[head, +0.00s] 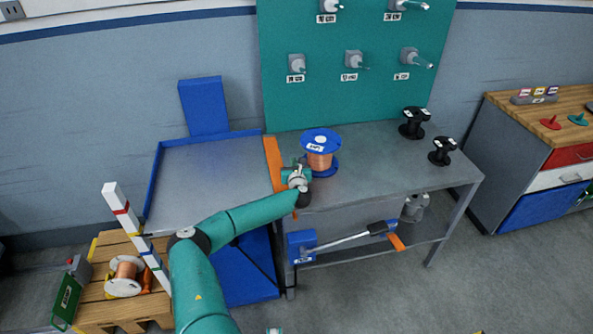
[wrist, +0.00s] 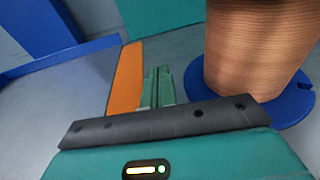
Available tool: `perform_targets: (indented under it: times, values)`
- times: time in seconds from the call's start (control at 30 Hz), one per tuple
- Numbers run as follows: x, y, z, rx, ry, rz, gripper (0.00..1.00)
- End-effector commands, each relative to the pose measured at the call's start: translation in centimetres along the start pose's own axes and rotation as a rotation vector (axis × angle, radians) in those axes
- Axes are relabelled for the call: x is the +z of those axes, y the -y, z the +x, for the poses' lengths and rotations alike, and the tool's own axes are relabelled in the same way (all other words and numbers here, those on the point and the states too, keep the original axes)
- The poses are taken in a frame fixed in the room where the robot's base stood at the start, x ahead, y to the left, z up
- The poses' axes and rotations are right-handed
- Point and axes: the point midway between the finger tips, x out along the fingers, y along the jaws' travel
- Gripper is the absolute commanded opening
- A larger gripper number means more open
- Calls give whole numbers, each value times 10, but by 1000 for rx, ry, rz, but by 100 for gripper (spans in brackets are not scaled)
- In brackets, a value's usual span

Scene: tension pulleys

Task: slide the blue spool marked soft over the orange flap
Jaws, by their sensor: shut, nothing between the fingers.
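The blue spool (head: 320,143) wound with copper wire stands upright on the grey table, with a small white label on its top flange. In the wrist view its copper winding (wrist: 258,50) and blue lower flange (wrist: 290,103) show on the right. The orange flap (head: 272,160) is a narrow strip along the table's left edge, left of the spool; it also shows in the wrist view (wrist: 125,82). My gripper (head: 300,172) is low beside the spool's left front side, between spool and flap. Its fingers (wrist: 158,88) are shut and empty. Whether it touches the spool is unclear.
A grey tray surface (head: 205,175) with blue rims adjoins the flap on the left. Two black spools (head: 413,123) stand at the table's right back. A teal pegboard (head: 350,60) rises behind. A wooden crate (head: 125,300) with another copper spool stands at lower left.

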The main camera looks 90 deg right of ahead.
Motion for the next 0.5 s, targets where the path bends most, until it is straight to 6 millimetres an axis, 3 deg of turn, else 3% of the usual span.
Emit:
perform_targets:
  times: [0.5]
  values:
    - [-5, 5, -47, -2, 0, 0, 0]
